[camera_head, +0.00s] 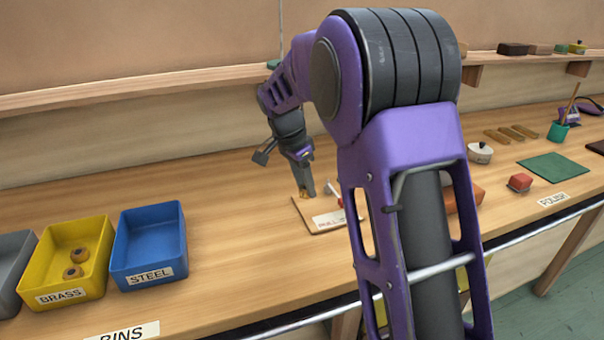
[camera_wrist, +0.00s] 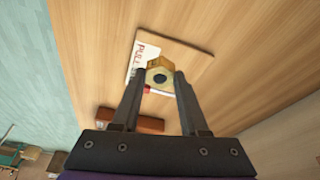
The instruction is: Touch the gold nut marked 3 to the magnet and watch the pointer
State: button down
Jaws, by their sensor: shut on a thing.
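My gripper (camera_head: 303,188) is shut on a gold nut, which shows between the fingertips in the wrist view (camera_wrist: 162,66) with its dark hole. The number on the nut cannot be read. The nut is over a small board (camera_head: 316,222) with a white label, which reads PULL in the wrist view (camera_wrist: 146,50). A small red and white part (camera_head: 338,201) is on the board close to the right of the gripper. I cannot tell the magnet or the pointer apart here, nor whether the nut touches anything; my arm hides part of the board.
A yellow BRASS bin (camera_head: 62,292) with two nuts and a blue STEEL bin (camera_head: 150,260) stand at the left. A red-brown block (camera_wrist: 130,119) lies near the board.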

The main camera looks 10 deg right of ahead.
jog(key=shift+d+b+x, duration=0.25)
jog(key=shift+b+x, duration=0.4)
jog(key=shift+x, duration=0.45)
jog(key=shift+d+b+x, duration=0.25)
jog(key=shift+b+x, duration=0.45)
jog(key=shift+x, duration=0.35)
jog(key=shift+d+b+x, duration=0.2)
jog(key=shift+b+x, duration=0.45)
jog(key=shift+x, duration=0.45)
jog(key=shift+w+d+r, duration=0.1)
jog(key=shift+d, duration=0.65)
jog(key=shift+w+d+r, duration=0.1)
jog(key=shift+d+r, duration=0.05)
jog(key=shift+d, duration=0.6)
jog(key=shift+w+d+p, duration=0.1)
jog(key=shift+d+p, duration=0.2)
jog(key=shift+d, duration=0.45)
jog(key=shift+a, duration=0.15)
jog(key=shift+s+a, duration=0.15)
jog(key=shift+a, duration=0.65)
jog(key=shift+s+a, duration=0.2)
jog(key=shift+a, duration=0.65)
jog(key=shift+s+a+b, duration=0.2)
jog(key=shift+s+a, duration=0.05)
jog(key=shift+a, duration=0.95)
jog(key=shift+s+a+b, duration=0.15)
jog(key=shift+s+a, duration=0.1)
jog(key=shift+a, duration=1)
jog(key=shift+r+p, duration=2.8)
jog(key=shift+r, duration=1.2)
